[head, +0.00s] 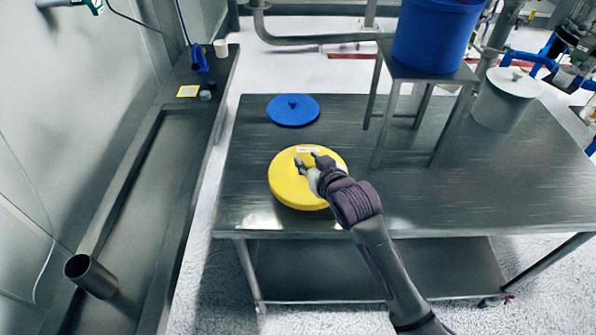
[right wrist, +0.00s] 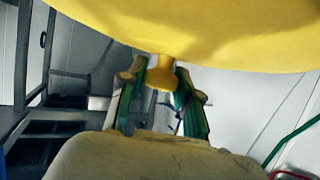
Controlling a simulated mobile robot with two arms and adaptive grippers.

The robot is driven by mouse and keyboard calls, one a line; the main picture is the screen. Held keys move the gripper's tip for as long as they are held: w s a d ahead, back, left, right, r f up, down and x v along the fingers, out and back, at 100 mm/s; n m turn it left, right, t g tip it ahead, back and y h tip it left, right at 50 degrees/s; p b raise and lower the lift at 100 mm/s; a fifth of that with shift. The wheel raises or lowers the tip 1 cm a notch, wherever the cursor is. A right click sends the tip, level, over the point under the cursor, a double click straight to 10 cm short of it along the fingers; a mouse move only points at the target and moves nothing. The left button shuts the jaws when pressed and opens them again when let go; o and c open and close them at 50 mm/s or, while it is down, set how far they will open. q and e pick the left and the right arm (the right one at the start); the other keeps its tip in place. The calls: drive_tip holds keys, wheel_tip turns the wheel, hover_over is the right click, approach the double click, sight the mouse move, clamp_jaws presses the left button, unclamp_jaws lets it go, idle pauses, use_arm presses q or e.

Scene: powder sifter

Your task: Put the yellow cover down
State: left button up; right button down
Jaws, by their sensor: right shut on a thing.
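The round yellow cover (head: 285,185) is over the front left part of the steel table (head: 250,222) in the head view. My right gripper (head: 308,162) is above its top, with its arm coming in from the lower right. In the right wrist view, the yellow cover (right wrist: 230,35) fills the top, and its knob (right wrist: 162,75) sits between the two fingers of my right gripper (right wrist: 160,90), which is shut on it. I cannot tell whether the cover's underside touches the table. My left gripper is in neither view.
A blue lid (head: 293,110) lies behind the cover on the table. A small steel stand (head: 425,62) bears a blue bucket (head: 437,35). A white lidded container (head: 503,100) is at the right. The table right of the cover is mostly clear.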

sight(299, 173)
drive_tip(key=shift+w+a+f, duration=0.9)
drive_tip(key=shift+w+a, duration=0.1)
drive_tip(key=shift+a, duration=0.2)
wheel_tip(299, 173, down, 3)
drive_tip(key=shift+f+p, duration=0.1)
drive_tip(key=shift+p, duration=0.35)
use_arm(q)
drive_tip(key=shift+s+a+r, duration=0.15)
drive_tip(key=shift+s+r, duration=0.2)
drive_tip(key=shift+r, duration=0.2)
use_arm(e)
drive_tip(key=shift+f, duration=0.5)
drive_tip(key=c, duration=0.8)
unclamp_jaws()
drive_tip(key=shift+f, duration=0.1)
